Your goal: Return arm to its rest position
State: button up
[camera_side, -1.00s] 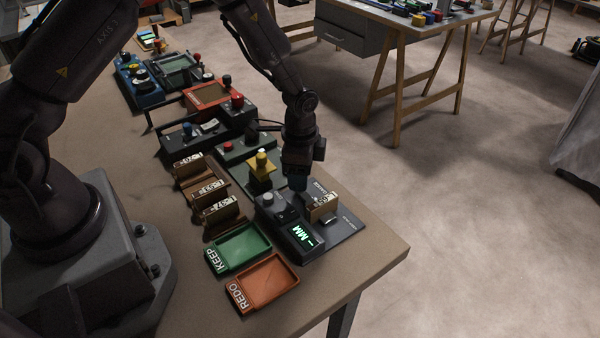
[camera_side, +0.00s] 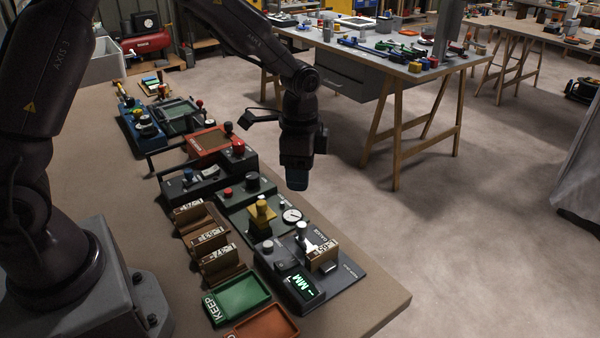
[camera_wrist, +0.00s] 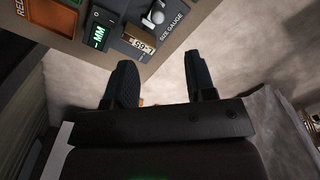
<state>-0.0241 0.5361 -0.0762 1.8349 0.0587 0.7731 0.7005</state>
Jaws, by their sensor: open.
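My gripper (camera_side: 297,180) hangs above the far edge of the bench, beyond the gauge and clear of everything. In the wrist view my gripper (camera_wrist: 158,75) shows two dark fingers spread apart with nothing between them. The size gauge (camera_side: 340,284) sits on the bench below, with a lit green display reading MM (camera_side: 305,284). A brown labelled block (camera_side: 322,256) sits on the gauge; it also shows in the wrist view (camera_wrist: 137,38).
A green KEEP tray (camera_side: 240,298) and an orange REDO tray (camera_side: 268,325) lie at the bench front. Brown labelled blocks stand in a rack (camera_side: 208,243). Several control boxes, one with a yellow part (camera_side: 262,214), line the bench. Open floor lies right of the bench.

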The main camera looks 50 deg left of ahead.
jog(key=s+a+r+n+t, duration=0.1)
jog(key=s+r+n+t, duration=0.4)
jog(key=s+r, duration=1.3)
jog(key=s+n, duration=0.3)
jog(key=n, duration=0.1)
jog(key=shift+a+r+t, duration=0.2)
jog(key=shift+a+t, duration=0.05)
jog(key=shift+t, duration=0.05)
